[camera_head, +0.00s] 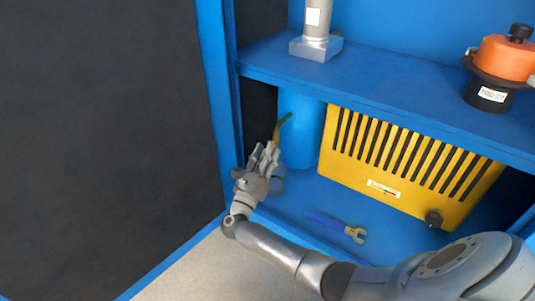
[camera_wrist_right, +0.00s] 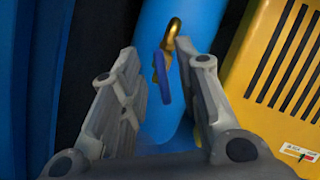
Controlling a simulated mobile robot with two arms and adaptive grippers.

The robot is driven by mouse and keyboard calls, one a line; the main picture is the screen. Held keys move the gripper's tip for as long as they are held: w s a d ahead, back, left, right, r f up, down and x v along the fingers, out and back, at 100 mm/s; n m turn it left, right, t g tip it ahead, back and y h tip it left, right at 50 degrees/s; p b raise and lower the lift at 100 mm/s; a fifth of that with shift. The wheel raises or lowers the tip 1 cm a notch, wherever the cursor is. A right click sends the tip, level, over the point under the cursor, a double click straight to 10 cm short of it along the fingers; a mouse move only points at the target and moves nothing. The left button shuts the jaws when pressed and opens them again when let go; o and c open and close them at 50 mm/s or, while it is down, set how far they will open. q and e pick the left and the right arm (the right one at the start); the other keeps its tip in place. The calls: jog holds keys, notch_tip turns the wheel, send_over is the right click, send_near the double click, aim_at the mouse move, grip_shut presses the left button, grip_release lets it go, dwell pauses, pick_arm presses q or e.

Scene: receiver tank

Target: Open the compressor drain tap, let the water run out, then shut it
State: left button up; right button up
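A blue cylindrical tank (camera_head: 300,148) stands on the lower shelf; it also fills the upper middle of the right wrist view (camera_wrist_right: 200,18). A curved brass tap (camera_wrist_right: 173,32) shows on it in the right wrist view, with a blue lever (camera_wrist_right: 163,78) hanging below. In the head view a small greenish-yellow part of the tap (camera_head: 284,121) shows just above my fingertips. My right gripper (camera_head: 265,155) is open and empty, in front of the tank. Its fingers (camera_wrist_right: 168,75) stand apart on either side of the lever, which seems farther off; contact cannot be told. My left gripper is out of view.
A yellow slatted box (camera_head: 410,165) stands right of the tank. A blue-handled wrench (camera_head: 335,226) lies on the shelf floor. The upper blue shelf (camera_head: 390,95) overhangs, carrying a grey post (camera_head: 316,25) and an orange-black unit (camera_head: 503,60). A dark panel (camera_head: 100,120) stands at left.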

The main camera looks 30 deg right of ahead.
jog(key=shift+w+d+r, duration=0.25)
jog(key=shift+w+d, duration=0.1)
jog(key=shift+d, duration=0.1)
grip_shut()
